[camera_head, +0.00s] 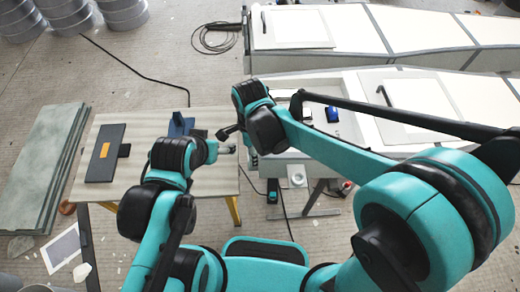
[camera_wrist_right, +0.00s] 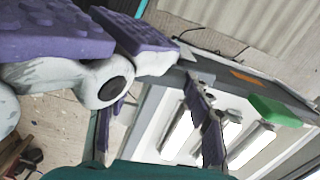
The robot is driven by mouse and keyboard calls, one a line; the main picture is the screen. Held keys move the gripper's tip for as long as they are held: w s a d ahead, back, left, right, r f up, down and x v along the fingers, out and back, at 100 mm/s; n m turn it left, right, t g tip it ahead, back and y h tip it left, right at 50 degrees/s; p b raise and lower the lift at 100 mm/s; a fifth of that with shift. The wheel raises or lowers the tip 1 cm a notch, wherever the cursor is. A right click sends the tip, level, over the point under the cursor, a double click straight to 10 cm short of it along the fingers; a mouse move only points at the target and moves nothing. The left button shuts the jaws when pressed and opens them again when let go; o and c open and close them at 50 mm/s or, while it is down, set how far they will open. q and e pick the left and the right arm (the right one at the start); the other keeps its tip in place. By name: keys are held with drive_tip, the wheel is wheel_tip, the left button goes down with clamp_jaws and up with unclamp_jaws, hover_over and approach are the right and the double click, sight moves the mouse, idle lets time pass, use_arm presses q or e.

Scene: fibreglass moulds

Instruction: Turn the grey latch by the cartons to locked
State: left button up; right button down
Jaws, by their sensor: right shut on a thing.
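In the right wrist view a grey strip (camera_wrist_right: 230,72) runs diagonally, bearing an orange mark (camera_wrist_right: 245,77) and a green block (camera_wrist_right: 275,110); it appears to be the latch. My right gripper (camera_wrist_right: 160,78) has its dark fingers closing in on a grey piece at the strip's left end. The exact contact is partly hidden. In the head view my right gripper (camera_head: 229,132) is at the table's right edge, and the latch cannot be made out. My left gripper (camera_head: 226,149) is close beside it, too small to read.
A table (camera_head: 210,182) at left carries a dark panel (camera_head: 104,152) with an orange label and a blue item (camera_head: 181,125). White mould benches (camera_head: 350,30) fill the right. Grey-green boards (camera_head: 40,165) lie at far left. A black cable (camera_head: 135,68) crosses the floor.

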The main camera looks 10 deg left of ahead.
drive_tip(key=shift+m, duration=0.5)
drive_tip(key=c, duration=0.6)
unclamp_jaws()
drive_tip(key=shift+c, duration=0.2)
wheel_tip(320, 180, up, 12)
